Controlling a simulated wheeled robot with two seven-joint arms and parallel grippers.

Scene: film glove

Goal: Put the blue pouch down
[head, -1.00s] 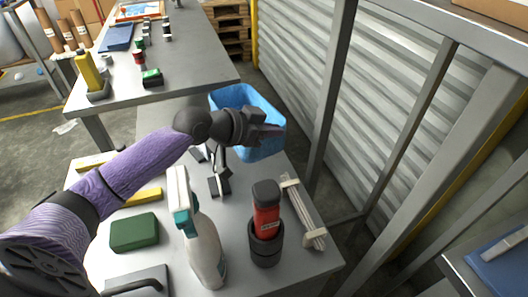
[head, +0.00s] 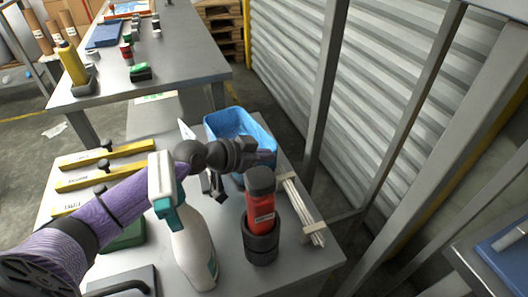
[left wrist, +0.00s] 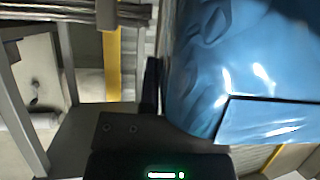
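The blue pouch (head: 238,122) is large, shiny and creased, and stands up behind my left gripper (head: 257,156) over the far end of the near table. The gripper is closed against it and holds it. In the left wrist view the pouch (left wrist: 235,65) fills the right half, against a dark finger (left wrist: 150,85); the other finger is hidden behind it. The pouch's lower edge is hidden by my gripper and arm, so I cannot tell whether it touches the near table (head: 225,275). My right gripper is not in view.
On the near table stand a white spray bottle (head: 193,235), a red bottle (head: 261,212) in a dark holder, a bundle of sticks (head: 303,212) and yellow bars (head: 105,172). A metal frame post (head: 325,90) rises at the right. A second table (head: 190,55) stands beyond.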

